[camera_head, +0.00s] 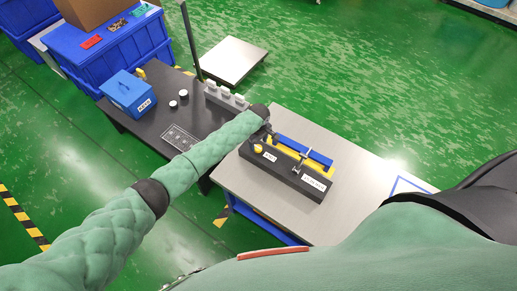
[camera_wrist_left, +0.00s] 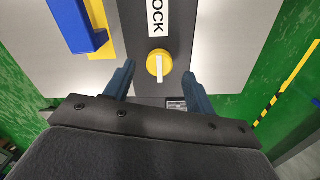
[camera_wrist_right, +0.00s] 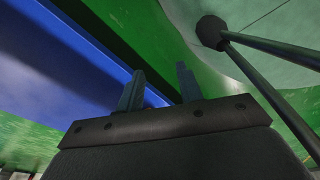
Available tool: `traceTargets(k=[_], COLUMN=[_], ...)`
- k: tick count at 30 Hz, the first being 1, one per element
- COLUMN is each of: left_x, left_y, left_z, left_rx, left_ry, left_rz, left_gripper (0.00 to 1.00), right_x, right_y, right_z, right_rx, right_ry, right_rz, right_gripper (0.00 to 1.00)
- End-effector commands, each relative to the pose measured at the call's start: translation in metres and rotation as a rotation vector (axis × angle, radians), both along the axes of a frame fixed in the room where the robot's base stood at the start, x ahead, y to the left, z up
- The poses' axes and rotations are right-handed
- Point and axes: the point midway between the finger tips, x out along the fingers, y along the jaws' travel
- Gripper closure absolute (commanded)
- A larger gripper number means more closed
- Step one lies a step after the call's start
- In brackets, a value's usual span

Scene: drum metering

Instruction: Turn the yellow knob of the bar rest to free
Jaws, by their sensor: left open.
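The bar rest (camera_head: 285,180) is a dark block on the light table, with a blue bar (camera_head: 315,155) and yellow parts along it. Its yellow knob (camera_head: 258,149) is at the left end. In the left wrist view the round knob (camera_wrist_left: 152,64) bears a white stripe, pointing along the block beside a partly cut-off label ending in "OCK" (camera_wrist_left: 158,17). My left gripper (camera_wrist_left: 158,69) is open, with its fingertips apart on either side of the knob; contact cannot be told. My right gripper (camera_wrist_right: 159,69) has its fingers apart and empty, and is out of the head view.
A dark table (camera_head: 150,130) adjoins on the left, with a blue box (camera_head: 127,92), white round pieces and a grey block with white tops (camera_head: 226,97). A dark pole (camera_head: 190,40) rises behind it. The light table's right part is mostly clear.

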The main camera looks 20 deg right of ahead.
Motion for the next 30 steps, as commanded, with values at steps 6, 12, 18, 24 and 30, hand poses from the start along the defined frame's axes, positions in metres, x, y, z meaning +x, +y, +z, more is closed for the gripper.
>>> traceTargets(k=[6, 12, 18, 24, 30], left_x=[0.001, 0.001, 0.001, 0.0, 0.0], left_y=[0.0, 0.0, 0.0, 0.0, 0.0], left_z=[-0.02, -0.03, -0.034, -0.034, -0.034], left_rx=[0.0, 0.0, 0.0, 0.0, 0.0], left_ry=[-0.001, -0.001, 0.0, 0.0, 0.0], left_rz=[-0.001, 0.0, 0.0, 0.0, 0.0], left_gripper=[0.45, 0.45, 0.45, 0.45, 0.64], right_x=[0.038, 0.063, 0.073, 0.075, 0.075], right_y=[0.007, 0.012, 0.014, 0.015, 0.014], right_z=[0.003, 0.011, 0.016, 0.017, 0.017], right_rx=[0.004, 0.007, 0.008, 0.009, 0.008], right_ry=[-0.028, -0.046, -0.052, -0.053, -0.054], right_rz=[0.0, -0.001, 0.0, 0.0, -0.001], right_gripper=[0.64, 0.64, 0.64, 0.64, 0.64])
